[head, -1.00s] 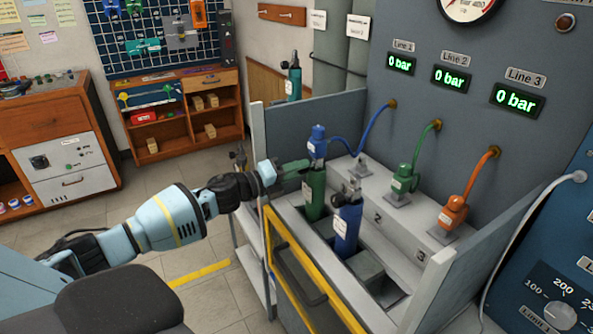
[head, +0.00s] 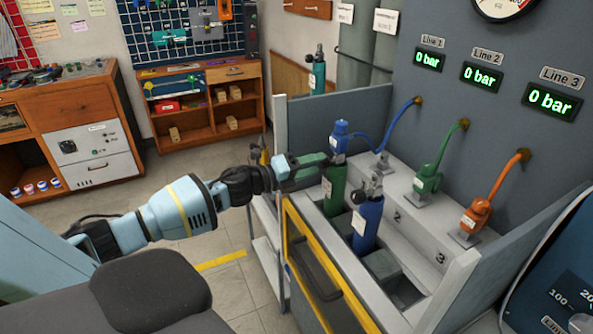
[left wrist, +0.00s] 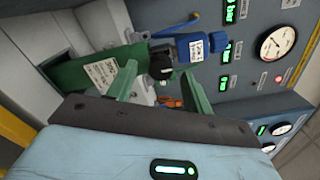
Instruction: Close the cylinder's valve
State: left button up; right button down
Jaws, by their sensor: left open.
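A green cylinder (head: 334,194) stands upright in the bench rack, with a blue regulator (head: 340,132) on its top. In the left wrist view the green cylinder (left wrist: 88,72) lies across the picture, with the black valve (left wrist: 161,66) and the blue regulator (left wrist: 193,46) at its top end. My left gripper (head: 318,163) is open at the cylinder's neck. Its two green fingers (left wrist: 161,86) lie on either side of the black valve in the picture; I cannot tell whether they touch it. My right gripper is not in view.
A blue cylinder (head: 367,222) stands just right of the green one. Green (head: 428,179) and orange (head: 476,213) regulators sit on the ledge behind. Grey side panels and a yellow-framed door (head: 318,265) bound the rack. All three line displays read 0 bar.

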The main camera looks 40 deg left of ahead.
aim_at(320, 164)
pick_arm(q)
jog(key=v, duration=0.6)
jog(key=shift+b, duration=0.3)
dwell(0.5)
